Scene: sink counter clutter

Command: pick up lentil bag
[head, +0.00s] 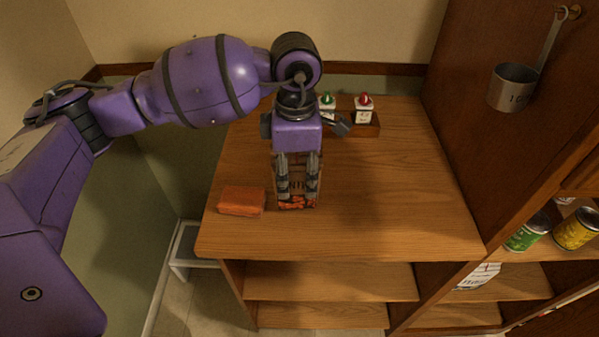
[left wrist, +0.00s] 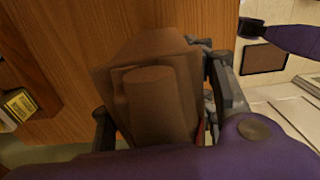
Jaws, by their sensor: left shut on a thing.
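My left gripper (head: 297,192) points down over the wooden counter and is shut on a brown bag (head: 298,172). The bag has partly hidden lettering that seems to read "NTI" and a red-orange patterned lower part; I take it for the lentil bag. The bag is upright between the fingers. I cannot tell whether its bottom touches the counter. In the left wrist view the brown bag (left wrist: 158,100) fills the space between the fingers (left wrist: 165,122). My right gripper is not in view.
An orange packet (head: 242,201) lies just left of the bag on the counter (head: 390,200). Two small bottles, one green-topped (head: 327,103) and one red-topped (head: 364,108), stand in a tray behind. A metal cup (head: 512,87) hangs at right. The counter's right part is clear.

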